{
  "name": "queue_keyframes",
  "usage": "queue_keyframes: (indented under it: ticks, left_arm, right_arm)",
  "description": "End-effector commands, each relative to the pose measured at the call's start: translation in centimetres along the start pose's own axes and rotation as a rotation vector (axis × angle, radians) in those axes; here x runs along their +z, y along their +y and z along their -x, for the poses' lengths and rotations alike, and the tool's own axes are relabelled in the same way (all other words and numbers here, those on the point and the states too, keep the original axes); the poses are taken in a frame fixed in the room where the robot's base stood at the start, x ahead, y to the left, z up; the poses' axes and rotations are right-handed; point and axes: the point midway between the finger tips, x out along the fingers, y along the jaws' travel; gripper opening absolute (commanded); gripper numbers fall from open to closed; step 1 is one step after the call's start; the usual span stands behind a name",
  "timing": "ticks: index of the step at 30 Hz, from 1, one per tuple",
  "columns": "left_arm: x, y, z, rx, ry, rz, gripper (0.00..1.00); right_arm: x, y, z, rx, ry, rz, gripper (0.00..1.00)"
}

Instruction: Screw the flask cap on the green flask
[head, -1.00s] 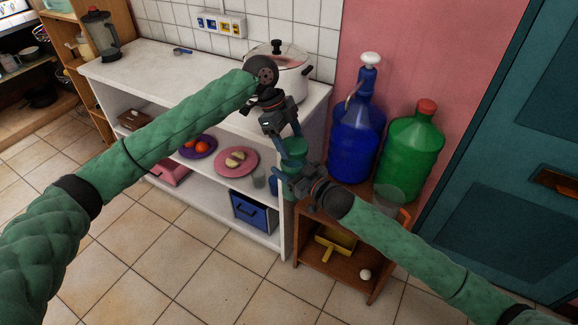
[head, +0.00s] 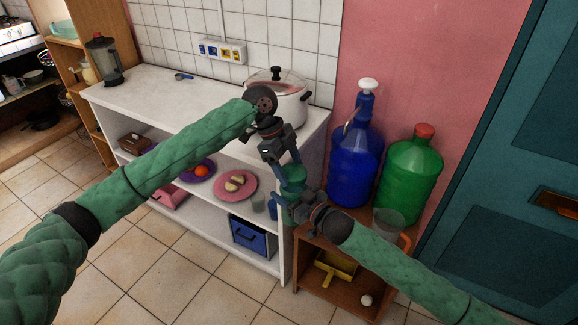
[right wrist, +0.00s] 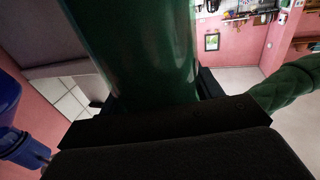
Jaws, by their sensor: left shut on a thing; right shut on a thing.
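The green flask (head: 292,188) is small in the head view, held upright in front of the shelf's right end. My right gripper (head: 287,203) is shut on its body from the right. In the right wrist view the flask's dark green wall (right wrist: 135,50) fills the space between the fingers. My left gripper (head: 289,165) reaches down from above and is shut at the flask's top. The flask cap seems to be between its fingers, but it is too small and covered to make out. I cannot tell whether cap and flask neck touch.
A pot (head: 283,103) stands on the white counter (head: 165,98) behind my left gripper. A blue jug (head: 355,150), a large green jug (head: 408,180) and a clear pitcher (head: 388,221) crowd the small wooden shelf (head: 372,300) at right. Tiled floor in front is clear.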

Motion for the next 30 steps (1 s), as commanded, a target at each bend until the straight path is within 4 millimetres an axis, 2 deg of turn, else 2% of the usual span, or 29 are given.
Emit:
queue_keyframes:
  ticks: [8, 30]
  left_arm:
    - [0.6, 0.0, -1.2, 0.001, 0.0, 0.001, 0.48]
    - [0.7, 0.0, -1.5, 0.0, 0.0, 0.0, 0.48]
  right_arm:
    - [0.0, 0.0, 0.0, 0.0, 0.0, 0.0, 0.23]
    - [0.0, 0.0, 0.0, 0.0, 0.0, 0.0, 0.23]
